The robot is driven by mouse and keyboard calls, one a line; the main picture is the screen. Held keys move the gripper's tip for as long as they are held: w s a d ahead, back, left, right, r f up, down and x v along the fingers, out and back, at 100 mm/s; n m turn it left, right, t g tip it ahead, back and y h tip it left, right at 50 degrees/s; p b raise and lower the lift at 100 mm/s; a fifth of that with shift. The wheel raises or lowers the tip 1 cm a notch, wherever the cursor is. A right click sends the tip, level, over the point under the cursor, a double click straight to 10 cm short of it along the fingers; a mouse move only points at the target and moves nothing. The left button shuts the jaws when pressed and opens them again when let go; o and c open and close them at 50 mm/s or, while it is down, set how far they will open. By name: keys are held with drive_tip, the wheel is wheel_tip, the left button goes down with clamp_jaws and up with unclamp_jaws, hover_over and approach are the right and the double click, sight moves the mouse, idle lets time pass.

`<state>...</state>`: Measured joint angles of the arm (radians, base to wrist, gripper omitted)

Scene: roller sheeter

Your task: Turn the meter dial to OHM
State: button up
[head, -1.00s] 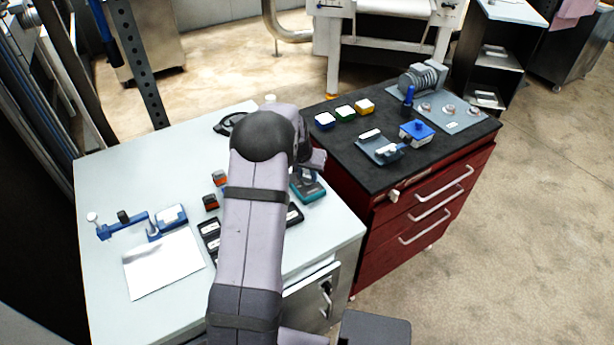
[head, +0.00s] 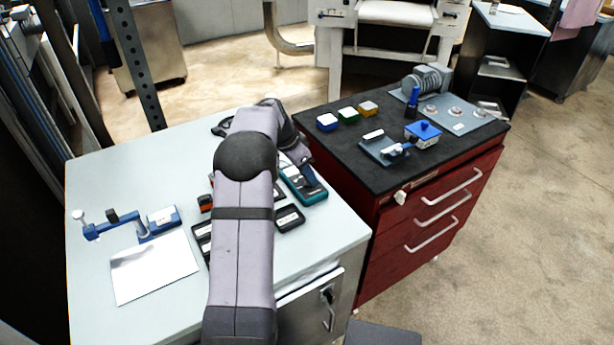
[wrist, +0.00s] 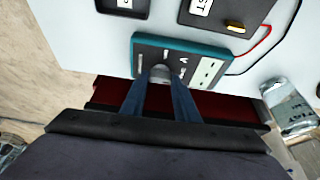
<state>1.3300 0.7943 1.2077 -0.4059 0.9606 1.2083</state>
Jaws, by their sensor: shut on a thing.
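The meter, with a teal case and dark face (wrist: 205,50), lies on the pale tabletop; it also shows in the head view (head: 312,194), to the right of my arm. In the wrist view my gripper (wrist: 160,80) has its two blue fingers shut on the round grey dial (wrist: 160,74) near the meter's edge. The fingers hide most of the dial, and I cannot tell which mark it points to. A letter V shows to the right of the dial. In the head view my arm hides the gripper.
Red and black leads run from the meter. Black labelled trays (head: 290,218) lie beside it. A blue gauge (head: 145,225) and a pale sheet (head: 155,268) lie at left. A red cabinet (head: 430,215) stands right of the table, with small boxes and a blue-handled device on top.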

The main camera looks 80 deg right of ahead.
idle(0.4)
drive_tip(key=o, duration=1)
drive_tip(key=shift+o, duration=0.2)
drive_tip(key=shift+r, duration=0.1)
drive_tip(key=b+v, duration=0.1)
drive_tip(key=v, duration=0.6)
drive_tip(key=shift+b, duration=0.4)
drive_tip(key=shift+r, duration=0.1)
